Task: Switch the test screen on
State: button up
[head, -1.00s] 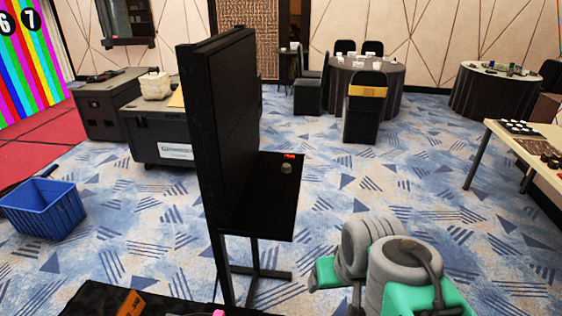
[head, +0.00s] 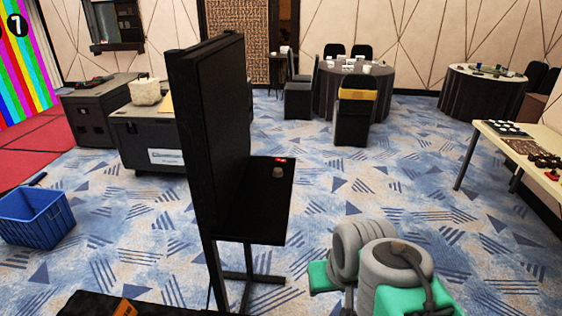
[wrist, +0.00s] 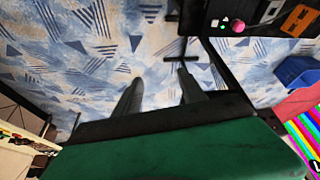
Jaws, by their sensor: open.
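A tall black screen (head: 215,130) on a dark stand shows nearly edge-on left of centre in the head view. Its face shows no picture that I can make out. A black shelf (head: 262,205) juts from it, with a small red part (head: 281,159) and a small grey-brown knob-like piece (head: 276,174) near the far edge. My gripper (wrist: 159,77) shows in the wrist view, with its two fingers apart and empty over the patterned carpet. In the head view my grey and green arm is at the lower right; my fingers cannot be made out there.
A blue bin (head: 38,217) stands at left, near dark cases (head: 145,140). A pale table (head: 490,133) with small items is at right. Round tables (head: 340,95) and chairs stand behind. Carpet between is clear.

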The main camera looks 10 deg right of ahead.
grip_shut()
dwell(1.1)
